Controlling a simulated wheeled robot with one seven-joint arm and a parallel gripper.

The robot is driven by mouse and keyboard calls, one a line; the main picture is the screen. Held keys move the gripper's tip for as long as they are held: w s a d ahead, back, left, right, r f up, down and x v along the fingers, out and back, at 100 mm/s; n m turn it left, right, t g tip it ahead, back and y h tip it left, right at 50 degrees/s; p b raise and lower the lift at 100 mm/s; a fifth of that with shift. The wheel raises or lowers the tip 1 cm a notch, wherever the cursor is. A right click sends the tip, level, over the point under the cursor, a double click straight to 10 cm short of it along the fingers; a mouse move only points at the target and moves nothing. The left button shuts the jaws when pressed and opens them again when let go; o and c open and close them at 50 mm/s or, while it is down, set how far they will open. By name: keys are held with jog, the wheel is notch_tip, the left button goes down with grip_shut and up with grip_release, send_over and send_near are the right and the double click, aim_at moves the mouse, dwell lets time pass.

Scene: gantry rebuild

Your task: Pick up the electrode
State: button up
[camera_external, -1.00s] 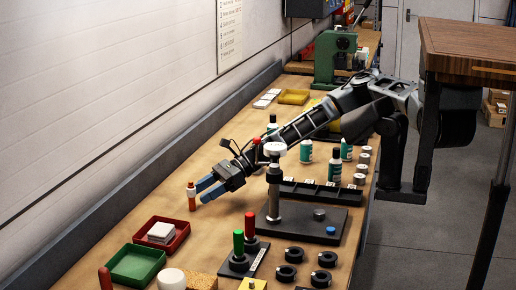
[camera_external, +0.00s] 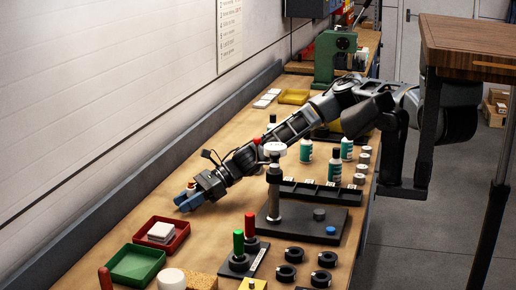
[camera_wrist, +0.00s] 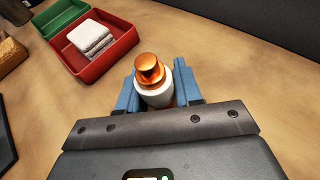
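The electrode is a small upright copper-coloured piece with a white collar. In the wrist view the electrode (camera_wrist: 150,72) stands between my blue fingertips, its copper cap toward the camera. In the external view only its upper part (camera_external: 191,187) shows, above the fingers. My gripper (camera_external: 186,200) is low over the bench at the wall side. In the wrist view my gripper (camera_wrist: 158,92) has one finger on each side of the electrode. The fingers look apart, with no clear grip on it. The electrode's lower end is hidden.
A red tray (camera_external: 181,240) with white pads and a green tray (camera_external: 133,265) lie nearby. A black stand (camera_external: 300,222) with a metal post is to the right. Red and green handled tools stand in front of it. Bench around the electrode is clear.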

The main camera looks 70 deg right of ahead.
jog(key=c, duration=0.6)
jog(key=shift+r, duration=0.15)
